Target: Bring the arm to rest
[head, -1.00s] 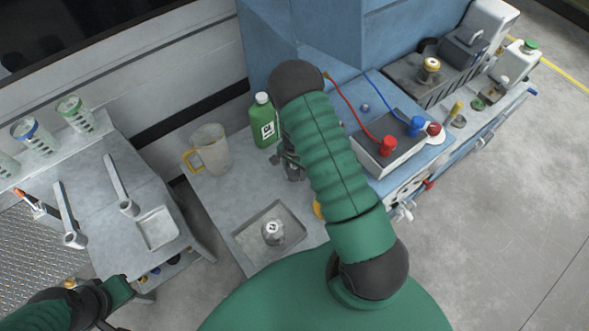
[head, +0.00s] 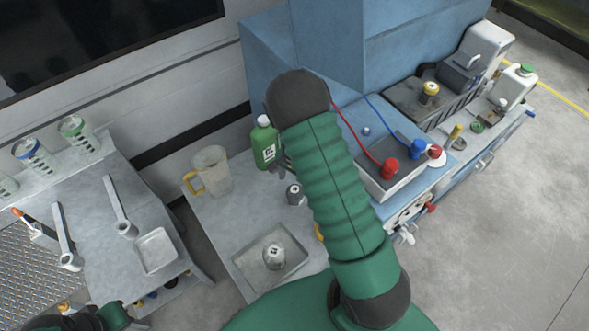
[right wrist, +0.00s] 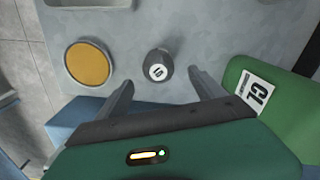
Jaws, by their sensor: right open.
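My right arm (head: 335,185) reaches out over the grey bench. Its gripper (head: 282,166) is partly hidden behind the arm, close to the green bottle (head: 265,145). In the right wrist view the gripper (right wrist: 163,88) has its two fingers spread with nothing between them. A small dark fitting with a white numbered top (right wrist: 158,66) stands on the bench just beyond the fingertips, apart from them. It also shows in the head view (head: 294,194). My left arm's dark green end (head: 112,316) is cut off at the bottom left, and its jaws cannot be made out.
A tray (head: 240,268) holding a similar fitting (head: 274,256) lies on the bench. A clear jug with a yellow handle (head: 212,172) stands behind it. A blue cart (head: 440,165) with a grey box and red and blue leads is at right. A side table (head: 95,215) holds wrenches.

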